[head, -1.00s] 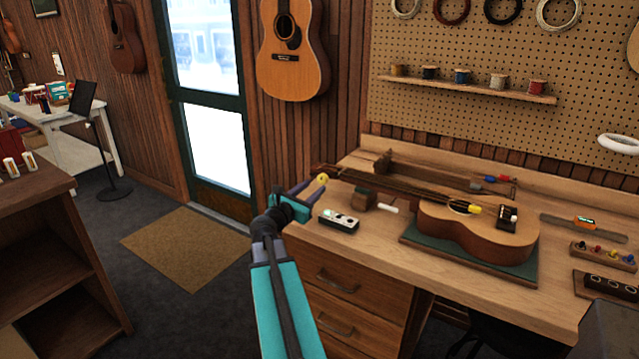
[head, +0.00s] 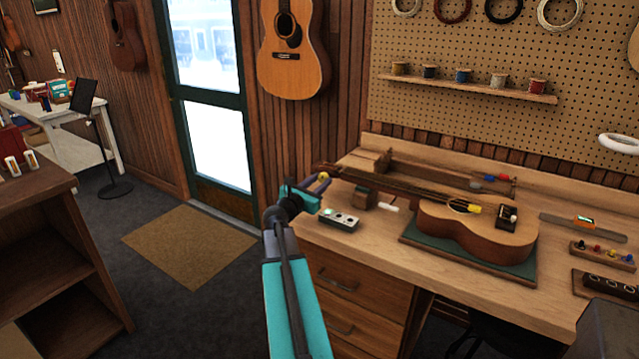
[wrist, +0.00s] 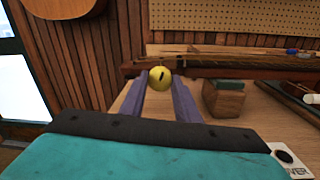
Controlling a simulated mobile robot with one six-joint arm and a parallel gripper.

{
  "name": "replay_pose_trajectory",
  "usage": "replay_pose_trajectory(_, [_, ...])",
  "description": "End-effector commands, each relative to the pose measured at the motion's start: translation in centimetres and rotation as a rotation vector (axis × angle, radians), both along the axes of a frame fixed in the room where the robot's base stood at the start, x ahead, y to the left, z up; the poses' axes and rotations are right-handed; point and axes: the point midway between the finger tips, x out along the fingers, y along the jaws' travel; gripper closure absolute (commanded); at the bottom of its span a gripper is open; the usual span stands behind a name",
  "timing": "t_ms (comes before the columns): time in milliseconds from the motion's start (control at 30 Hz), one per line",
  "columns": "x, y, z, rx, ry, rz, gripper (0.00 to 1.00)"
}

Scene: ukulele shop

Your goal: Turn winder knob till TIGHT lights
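The yellow winder knob (wrist: 160,78) is a round ball with a dark mark. It sits at the headstock end of the ukulele (head: 470,235), which lies on the bench. It also shows in the head view (head: 323,176). My gripper (wrist: 161,84) has its two purple fingers apart, one on each side of the knob, with little space left; firm contact does not show. A small grey indicator box (head: 338,219) lies on the bench in front of the headstock. Its left lamp looks greenish; its labels are too small to read in the head view.
A wooden block (wrist: 223,98) supports the neck. A white-handled tool (head: 388,207) lies beside it. The ukulele body rests on a green mat (head: 470,262). Floor left of the bench is open around a brown doormat (head: 188,245).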

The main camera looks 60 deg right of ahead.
Motion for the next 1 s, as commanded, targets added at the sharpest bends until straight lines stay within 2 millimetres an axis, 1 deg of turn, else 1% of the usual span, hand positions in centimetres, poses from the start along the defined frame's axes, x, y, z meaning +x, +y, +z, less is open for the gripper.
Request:
replay_pose_trajectory(33, [0.01, 0.0, 0.0, 0.0, 0.0, 0.0, 0.89])
replay_pose_trajectory(67, [0.01, 0.0, 0.0, 0.0, 0.0, 0.0, 0.93])
replay_pose_trajectory(100, [-0.2, 0.52, 0.02, 0.0, 0.0, 0.0, 0.93])
replay_pose_trajectory(200, [-0.05, 0.12, -0.03, 0.0, -0.001, -0.001, 0.93])
replay_pose_trajectory(467, [-0.04, -0.06, -0.19, -0.001, -0.034, 0.0, 0.93])
replay_pose_trajectory(767, [-0.04, -0.17, -0.38, -0.004, -0.155, -0.001, 0.93])
replay_pose_trajectory(1000, [-0.03, -0.22, -0.43, -0.006, -0.307, -0.001, 0.93])
